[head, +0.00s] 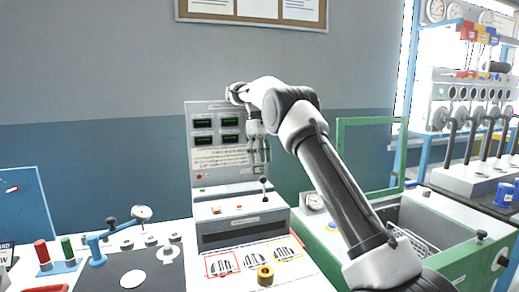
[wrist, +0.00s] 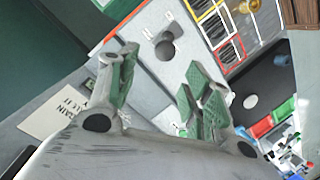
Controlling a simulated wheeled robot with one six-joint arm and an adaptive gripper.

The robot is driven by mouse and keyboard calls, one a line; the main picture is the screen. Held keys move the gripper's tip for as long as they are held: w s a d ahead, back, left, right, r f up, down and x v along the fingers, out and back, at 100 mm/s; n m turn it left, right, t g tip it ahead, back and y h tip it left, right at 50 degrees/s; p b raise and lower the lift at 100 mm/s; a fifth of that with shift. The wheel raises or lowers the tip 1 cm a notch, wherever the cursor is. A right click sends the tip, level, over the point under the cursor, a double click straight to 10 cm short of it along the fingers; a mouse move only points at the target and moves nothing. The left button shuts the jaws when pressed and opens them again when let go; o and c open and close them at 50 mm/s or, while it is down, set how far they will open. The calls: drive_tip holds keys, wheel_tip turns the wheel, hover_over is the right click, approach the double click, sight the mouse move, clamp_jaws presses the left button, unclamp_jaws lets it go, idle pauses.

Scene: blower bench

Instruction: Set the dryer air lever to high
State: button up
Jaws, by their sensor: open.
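The grey dryer unit (head: 240,229) stands on the bench. A thin upright lever with a dark ball knob (head: 264,181) rises from the right part of its top. In the wrist view a dark round knob (wrist: 166,49) shows on a pale panel, beyond the fingertips, with small letters beside it that I cannot read surely. My gripper (head: 259,158) points down just above the lever knob in the head view. In the wrist view its green-padded fingers (wrist: 160,82) are spread apart with nothing between them. I cannot tell the lever's exact setting.
A panel with green displays (head: 203,123) stands close behind my gripper. Coloured outlined cards and a yellow knob (head: 265,275) lie in front of the unit. A green open bin (head: 467,263) is at right. Red and green knobs (head: 41,250) stand at left.

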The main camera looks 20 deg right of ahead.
drive_tip(key=shift+v, duration=2.25)
drive_tip(key=s+d+r+m+t, duration=0.2)
drive_tip(key=s+r, duration=0.7)
drive_tip(key=r, duration=0.1)
drive_tip(key=s+d+r+m+t, duration=0.2)
drive_tip(key=s, duration=1.1)
drive_tip(key=s+f+m+t, duration=0.1)
drive_tip(key=s+f, duration=0.6)
drive_tip(key=s, duration=0.6)
drive_tip(key=s+d+f+m+t, duration=0.1)
drive_tip(key=s+f+m+t, duration=0.1)
drive_tip(key=s+f, duration=0.5)
drive_tip(key=s, duration=0.5)
drive_tip(key=shift+s+d, duration=0.25)
drive_tip(key=shift+s, duration=0.15)
